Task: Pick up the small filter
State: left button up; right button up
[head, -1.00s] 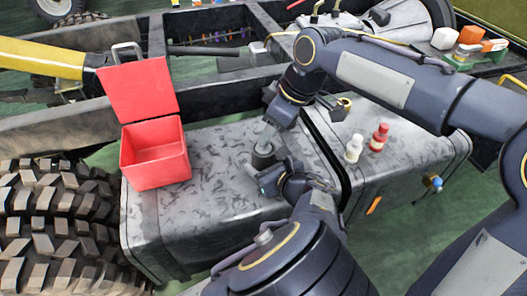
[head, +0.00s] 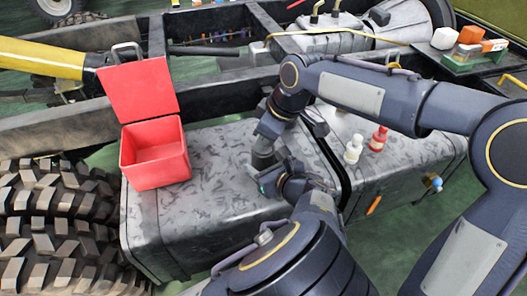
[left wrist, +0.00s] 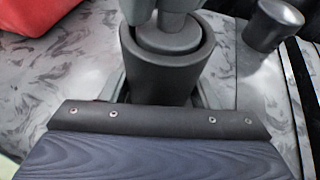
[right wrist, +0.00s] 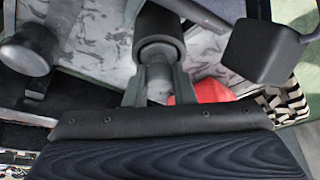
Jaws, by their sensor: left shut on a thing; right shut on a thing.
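A lighter grey round piece, apparently the small filter (left wrist: 170,38), sits in the cylinder's mouth. My right gripper (head: 264,142) comes from above and is shut on this piece; in the right wrist view its fingers (right wrist: 158,75) meet the cylinder's rim. The fingers hide much of the filter, so I cannot tell how deep it sits.
An open red box (head: 155,158) with its lid up stands on the tank's left. A white bottle (head: 353,148) and a red bottle (head: 379,138) stand right of the strap. A big tyre (head: 55,225) lies at lower left. The tank top between box and cylinder is clear.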

grip_shut()
notch_tip(320, 180, up, 10)
pick_arm(q)
jog(key=o, duration=1.2)
jog(key=shift+c, duration=0.2)
